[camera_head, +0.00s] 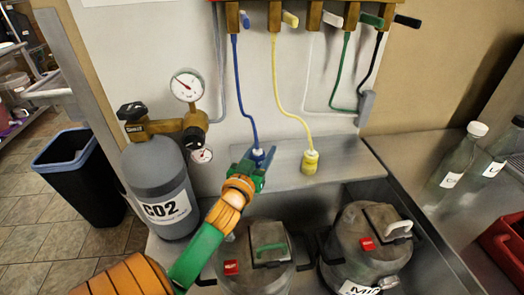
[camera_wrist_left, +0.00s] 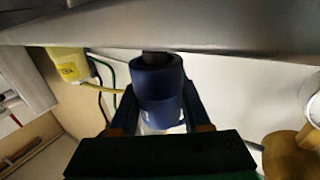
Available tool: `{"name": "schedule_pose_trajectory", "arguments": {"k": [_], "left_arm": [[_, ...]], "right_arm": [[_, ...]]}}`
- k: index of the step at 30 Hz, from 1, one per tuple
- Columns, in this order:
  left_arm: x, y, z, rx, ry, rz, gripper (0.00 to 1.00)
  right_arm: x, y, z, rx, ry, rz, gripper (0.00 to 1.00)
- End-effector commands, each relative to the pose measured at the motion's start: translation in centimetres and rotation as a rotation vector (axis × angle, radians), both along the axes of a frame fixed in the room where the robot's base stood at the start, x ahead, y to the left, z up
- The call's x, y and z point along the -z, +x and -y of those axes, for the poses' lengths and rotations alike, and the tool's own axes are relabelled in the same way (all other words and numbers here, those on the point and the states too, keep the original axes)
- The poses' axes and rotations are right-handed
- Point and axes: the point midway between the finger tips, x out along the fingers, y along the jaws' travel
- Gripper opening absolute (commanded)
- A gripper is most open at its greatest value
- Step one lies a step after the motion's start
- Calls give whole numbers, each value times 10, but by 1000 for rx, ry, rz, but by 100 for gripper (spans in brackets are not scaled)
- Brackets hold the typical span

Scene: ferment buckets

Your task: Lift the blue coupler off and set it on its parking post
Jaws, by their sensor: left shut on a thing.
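The blue coupler (camera_head: 258,154) is at the steel shelf (camera_head: 350,165) above the sink, with its blue hose rising to the manifold (camera_head: 342,14). My left gripper (camera_head: 254,172) is shut on it. In the left wrist view the blue coupler (camera_wrist_left: 157,85) sits between both fingers of my left gripper (camera_wrist_left: 160,112). A short dark post (camera_wrist_left: 154,57) shows between it and the shelf edge (camera_wrist_left: 240,30); I cannot tell whether the coupler rests fully on it. The yellow coupler (camera_head: 310,161) stands to its right on the shelf. My right gripper is not in view.
Two lidded grey kegs, one left (camera_head: 255,255) and one right (camera_head: 365,245), stand in front below the shelf. A CO2 cylinder (camera_head: 155,175) with gauges stands left. Other hoses (camera_head: 338,85) hang behind. Bottles (camera_head: 460,160) and a red crate (camera_head: 507,245) are at the right.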

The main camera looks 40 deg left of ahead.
Motion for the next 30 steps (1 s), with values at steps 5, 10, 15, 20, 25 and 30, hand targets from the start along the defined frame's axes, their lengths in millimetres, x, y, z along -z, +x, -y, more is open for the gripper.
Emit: {"name": "schedule_pose_trajectory", "arguments": {"k": [5, 10, 15, 20, 25, 30], "left_arm": [[0, 0, 0, 0, 0, 1, 0], [3, 0, 0, 0, 0, 0, 0], [8, 0, 0, 0, 1, 1, 0], [10, 0, 0, 0, 0, 1, 0], [10, 0, 0, 0, 1, 1, 0], [10, 0, 0, 0, 0, 1, 0]], "right_arm": [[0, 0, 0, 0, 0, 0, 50], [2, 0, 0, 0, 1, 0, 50], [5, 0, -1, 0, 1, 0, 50], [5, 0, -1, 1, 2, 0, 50], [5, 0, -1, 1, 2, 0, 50], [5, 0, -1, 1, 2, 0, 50]]}}
